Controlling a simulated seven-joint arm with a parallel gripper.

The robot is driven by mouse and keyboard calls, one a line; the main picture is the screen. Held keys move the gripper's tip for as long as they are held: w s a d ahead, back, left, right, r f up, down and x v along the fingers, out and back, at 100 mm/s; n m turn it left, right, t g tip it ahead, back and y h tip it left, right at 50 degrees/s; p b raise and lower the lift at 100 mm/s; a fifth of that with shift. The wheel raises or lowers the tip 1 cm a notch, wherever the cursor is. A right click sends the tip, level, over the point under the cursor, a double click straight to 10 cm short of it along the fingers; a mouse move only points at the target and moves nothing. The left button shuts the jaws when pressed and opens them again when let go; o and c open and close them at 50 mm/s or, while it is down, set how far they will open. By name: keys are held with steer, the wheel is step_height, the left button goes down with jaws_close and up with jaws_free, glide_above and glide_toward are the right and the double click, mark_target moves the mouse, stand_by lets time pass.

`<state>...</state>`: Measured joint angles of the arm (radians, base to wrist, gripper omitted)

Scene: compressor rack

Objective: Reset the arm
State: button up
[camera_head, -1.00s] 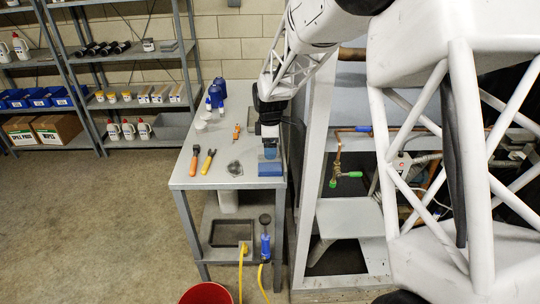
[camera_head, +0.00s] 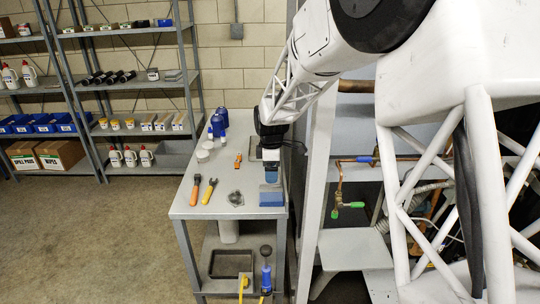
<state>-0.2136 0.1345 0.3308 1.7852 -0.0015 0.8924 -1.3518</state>
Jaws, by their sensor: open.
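My white arm (camera_head: 298,80) reaches from the upper right down to the workbench. My gripper (camera_head: 271,172) is at the end of it, pointing down over the right side of the grey workbench (camera_head: 225,208). Its blue fingertips are open, above and just behind a blue block (camera_head: 271,197) near the bench's front right corner. I see nothing held between them, though they are small in this view.
Two orange- and yellow-handled tools (camera_head: 209,190), a dark round part (camera_head: 235,198) and blue bottles (camera_head: 218,124) stand or lie on the bench. The compressor rack (camera_head: 316,190) with copper pipes is close on the right. Shelves (camera_head: 130,88) stand at the back left.

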steer(key=s+a+r+m, duration=0.2)
steer(key=s+r+m, duration=0.25)
steer(key=s, duration=0.25)
steer(key=s+d+r+m+t, duration=0.1)
steer(key=s+d+r+m, duration=0.1)
steer(key=s+d+r, duration=0.4)
steer(key=s+d+r+m, duration=0.2)
steer(key=s+d+m, duration=0.1)
steer(key=s, duration=0.5)
steer(key=s+d+m, duration=0.4)
steer(key=s, duration=0.7)
steer(key=s+d+m+t, duration=0.1)
steer(key=s+d+m, duration=0.3)
steer(key=s, duration=0.8)
steer(key=shift+s+d+r+m+t, duration=0.2)
steer(key=shift+d+r+m+t, duration=0.15)
steer(key=shift+d, duration=0.35)
steer(key=shift+o, duration=0.4)
steer(key=shift+w, duration=0.1)
